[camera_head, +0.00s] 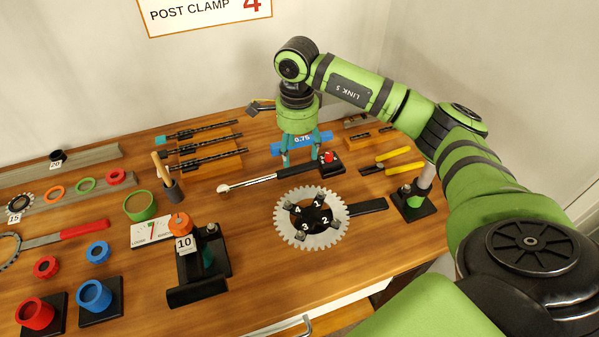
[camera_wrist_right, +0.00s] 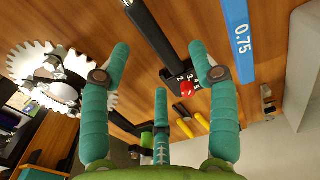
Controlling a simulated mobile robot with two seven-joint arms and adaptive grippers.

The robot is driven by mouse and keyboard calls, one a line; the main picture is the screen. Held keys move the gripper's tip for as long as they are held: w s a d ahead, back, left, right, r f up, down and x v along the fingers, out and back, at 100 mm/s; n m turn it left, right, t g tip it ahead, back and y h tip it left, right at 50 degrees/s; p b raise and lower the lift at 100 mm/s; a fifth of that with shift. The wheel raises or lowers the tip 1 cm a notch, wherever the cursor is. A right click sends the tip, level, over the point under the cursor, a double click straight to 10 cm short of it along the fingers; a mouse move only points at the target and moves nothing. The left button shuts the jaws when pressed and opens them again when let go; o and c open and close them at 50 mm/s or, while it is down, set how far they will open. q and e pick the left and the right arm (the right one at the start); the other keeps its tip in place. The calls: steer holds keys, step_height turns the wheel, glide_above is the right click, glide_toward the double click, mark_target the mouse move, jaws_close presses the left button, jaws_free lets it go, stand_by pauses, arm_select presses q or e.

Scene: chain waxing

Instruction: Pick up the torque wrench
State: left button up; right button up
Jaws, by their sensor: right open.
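The torque wrench (camera_head: 270,180) lies on the wooden bench in the head view. It has a dark handle, a silver shaft with a pale ball at the left, and a black block with a red knob and numbers at the right. In the right wrist view, its dark bar (camera_wrist_right: 158,32) and knob block (camera_wrist_right: 185,83) show beyond the fingers. My right gripper (camera_head: 301,156) points down over the bench just behind the wrench, near its knob end. Its teal fingers are open and empty, also in the wrist view (camera_wrist_right: 160,60). My left gripper is not in view.
A toothed chainring (camera_head: 290,233) on a black mount stands in front of the wrench. A blue bar marked 0.75 (camera_head: 279,148) lies behind. Yellow-handled pliers (camera_head: 398,161) lie at right, and a black stand marked 10 (camera_head: 203,265) is front left. Bare wood lies around the wrench shaft.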

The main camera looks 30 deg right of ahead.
mark_target(300, 168)
steer(key=f+p, duration=0.2)
steer(key=f, duration=0.1)
steer(key=s+f+p, duration=0.1)
steer(key=f, duration=0.1)
steer(key=shift+d, duration=0.15)
steer(key=shift+w+f, duration=0.1)
steer(key=shift+f, duration=0.3)
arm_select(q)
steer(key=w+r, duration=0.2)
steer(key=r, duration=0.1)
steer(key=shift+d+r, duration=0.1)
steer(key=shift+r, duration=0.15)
arm_select(e)
jaws_close()
